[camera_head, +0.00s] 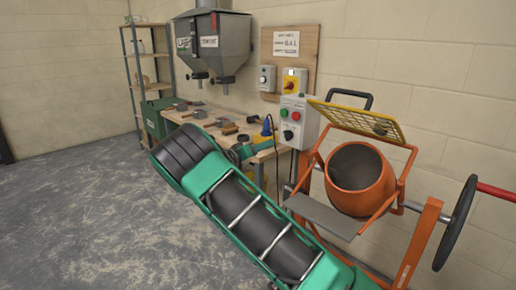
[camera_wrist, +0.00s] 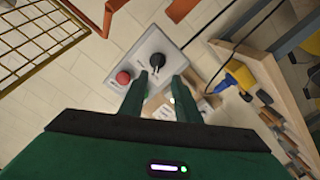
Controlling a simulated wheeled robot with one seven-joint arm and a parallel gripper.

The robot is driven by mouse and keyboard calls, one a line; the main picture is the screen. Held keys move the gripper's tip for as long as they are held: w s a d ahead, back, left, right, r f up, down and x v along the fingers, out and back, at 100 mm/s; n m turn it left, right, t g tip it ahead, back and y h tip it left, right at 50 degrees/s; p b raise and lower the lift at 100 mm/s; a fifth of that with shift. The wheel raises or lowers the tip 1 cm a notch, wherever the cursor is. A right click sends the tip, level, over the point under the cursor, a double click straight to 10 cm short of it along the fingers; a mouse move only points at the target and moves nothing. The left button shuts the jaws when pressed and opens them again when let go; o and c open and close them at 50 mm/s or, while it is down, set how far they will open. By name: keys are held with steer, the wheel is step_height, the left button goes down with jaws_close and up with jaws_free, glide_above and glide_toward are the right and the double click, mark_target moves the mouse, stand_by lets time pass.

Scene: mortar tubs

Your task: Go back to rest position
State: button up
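In the head view my gripper is mostly hidden behind my green and black arm, near the workbench's right end. In the wrist view its two dark green fingers (camera_wrist: 160,86) are apart, with nothing between them. Ahead of the fingertips is a grey control box (camera_wrist: 150,62) with a red button and a black knob. In the head view the control box (camera_head: 299,121) hangs beside the mixer and shows green and red buttons above a black knob. I cannot tell whether the fingers touch the box.
An orange mixer (camera_head: 361,168) with a raised yellow grate (camera_head: 358,119) and a black handwheel (camera_head: 456,223) stands at the right. A tool-strewn workbench (camera_head: 264,157) lies along the wall below a grey hopper (camera_head: 222,46). Shelves (camera_head: 129,55) stand behind. The floor (camera_head: 75,210) at left is clear.

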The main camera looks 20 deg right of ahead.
steer(key=s+d+f+m+g+y, duration=0.15)
steer(key=s+d+g+y, duration=0.25)
steer(key=s+d, duration=0.75)
steer(key=s+g+y, duration=0.1)
steer(key=s+y, duration=0.2)
steer(key=s, duration=0.5)
steer(key=s+y, duration=0.3)
steer(key=s, duration=0.6)
steer(key=s+f+g+y, duration=0.1)
steer(key=s+y, duration=0.2)
steer(key=s, duration=0.6)
steer(key=shift+s+a+g, duration=0.15)
steer(key=shift+a+g, duration=0.15)
steer(key=s+a+n+y, duration=0.1)
steer(key=s+a+y, duration=0.1)
steer(key=s+a, duration=0.3)
steer(key=s+a+n+y, duration=0.1)
steer(key=s+a, duration=0.5)
steer(key=s, duration=0.6)
steer(key=shift+s+a+f+y, duration=0.25)
steer(key=shift+s+y, duration=0.1)
steer(key=shift+y, duration=0.25)
